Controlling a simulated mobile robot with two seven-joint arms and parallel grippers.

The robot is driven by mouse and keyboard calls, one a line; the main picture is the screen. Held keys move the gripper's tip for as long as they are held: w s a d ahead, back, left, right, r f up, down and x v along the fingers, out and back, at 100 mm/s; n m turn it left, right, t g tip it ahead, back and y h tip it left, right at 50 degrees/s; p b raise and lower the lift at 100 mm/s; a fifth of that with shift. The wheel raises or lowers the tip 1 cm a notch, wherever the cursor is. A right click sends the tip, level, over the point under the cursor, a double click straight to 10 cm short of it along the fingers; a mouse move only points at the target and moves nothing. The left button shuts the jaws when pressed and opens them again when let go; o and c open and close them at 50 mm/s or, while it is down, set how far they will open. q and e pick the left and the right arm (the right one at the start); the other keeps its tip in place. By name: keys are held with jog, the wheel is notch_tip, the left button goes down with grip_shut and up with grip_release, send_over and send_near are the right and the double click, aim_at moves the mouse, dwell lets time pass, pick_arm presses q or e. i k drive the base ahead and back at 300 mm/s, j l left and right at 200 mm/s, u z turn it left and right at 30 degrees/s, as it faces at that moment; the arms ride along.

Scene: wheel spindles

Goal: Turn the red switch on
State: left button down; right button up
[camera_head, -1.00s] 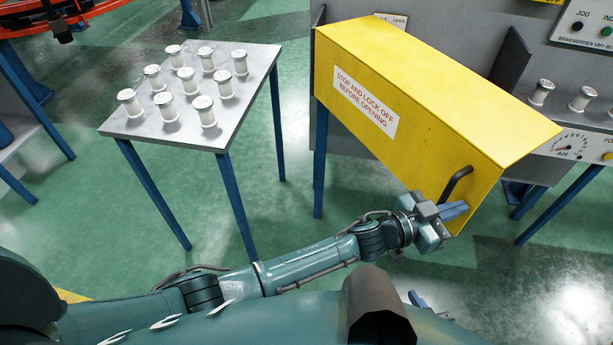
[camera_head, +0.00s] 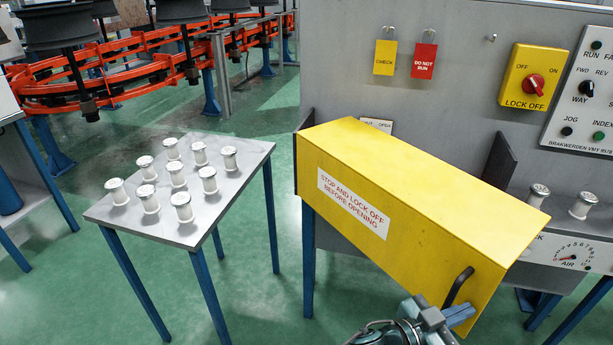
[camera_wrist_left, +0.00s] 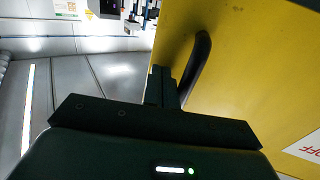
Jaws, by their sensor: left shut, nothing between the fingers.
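The red switch (camera_head: 535,86) is a rotary knob on a yellow plate marked OFF, ON and LOCK OFF, on the grey panel at the upper right of the head view. My left gripper (camera_head: 460,316) is shut and empty at the lower right, close to the black handle (camera_head: 459,285) on the end of the yellow box. In the left wrist view the shut fingers (camera_wrist_left: 162,85) lie beside the handle (camera_wrist_left: 197,65); I cannot tell if they touch it. The left gripper is well below the switch. My right gripper is not in view.
The yellow box (camera_head: 400,180) juts out below the panel. A table (camera_head: 225,187) with several white spindles stands left. A control panel (camera_head: 583,130) is right of the switch.

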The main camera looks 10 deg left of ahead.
aim_at(533, 83)
jog(key=i+l, duration=0.25)
jog(key=l, duration=0.2)
jog(key=i+l, duration=0.3)
jog(key=i, duration=0.15)
jog(key=i+l, duration=0.3)
jog(key=i, duration=0.15)
jog(key=k+j, duration=0.1)
jog(key=k, duration=0.35)
jog(key=k+j, duration=0.1)
jog(key=j, duration=0.2)
jog(key=k+j, duration=0.1)
jog(key=j, duration=0.2)
